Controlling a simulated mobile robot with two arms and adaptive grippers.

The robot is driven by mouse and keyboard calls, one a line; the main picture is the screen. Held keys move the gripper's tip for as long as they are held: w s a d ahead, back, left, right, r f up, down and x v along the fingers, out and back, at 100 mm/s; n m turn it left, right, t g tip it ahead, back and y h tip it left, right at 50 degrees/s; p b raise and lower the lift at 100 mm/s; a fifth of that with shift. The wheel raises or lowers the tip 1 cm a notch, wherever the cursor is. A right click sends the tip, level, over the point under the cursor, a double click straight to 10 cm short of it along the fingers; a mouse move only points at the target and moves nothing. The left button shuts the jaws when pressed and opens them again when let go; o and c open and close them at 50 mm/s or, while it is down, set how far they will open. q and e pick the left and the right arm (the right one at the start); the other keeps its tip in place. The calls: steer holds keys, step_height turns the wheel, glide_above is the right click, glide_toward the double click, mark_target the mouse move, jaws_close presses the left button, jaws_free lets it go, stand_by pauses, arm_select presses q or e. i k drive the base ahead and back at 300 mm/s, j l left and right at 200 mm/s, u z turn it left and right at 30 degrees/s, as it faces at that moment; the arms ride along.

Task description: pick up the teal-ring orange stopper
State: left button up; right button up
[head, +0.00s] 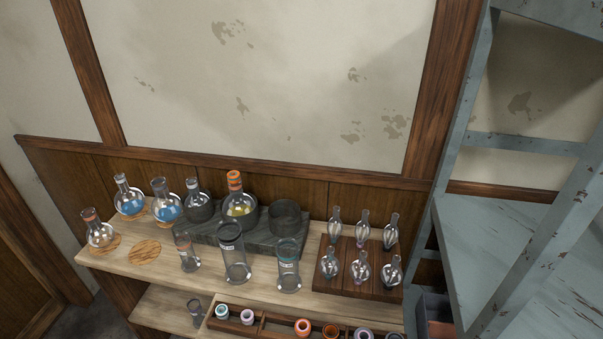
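Several small stoppers stand in a wooden tray (262,327) on the lower shelf at the bottom of the head view. A teal ring on an orange stopper cannot be made out at this size. An orange cap or stopper (234,178) also tops a flask with yellow liquid on the stone block. Neither of my grippers is in view.
Flasks with blue liquid (130,206) stand at the upper shelf's left. Glass cylinders (234,256) stand mid-shelf, above the tray. A dark wooden rack (345,284) of glass bulbs is at the right. A grey metal shelving frame (466,130) bounds the right side.

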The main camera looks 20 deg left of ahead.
mark_target(234, 176)
steer(key=j+z, duration=0.3)
steer(key=k+j+z, duration=0.1)
steer(key=j+z, duration=0.2)
steer(key=j, duration=0.2)
steer(key=k+j+z, duration=0.15)
steer(key=j+z, duration=0.15)
steer(key=k+j+z, duration=0.15)
steer(key=j+z, duration=0.15)
steer(key=j, duration=0.15)
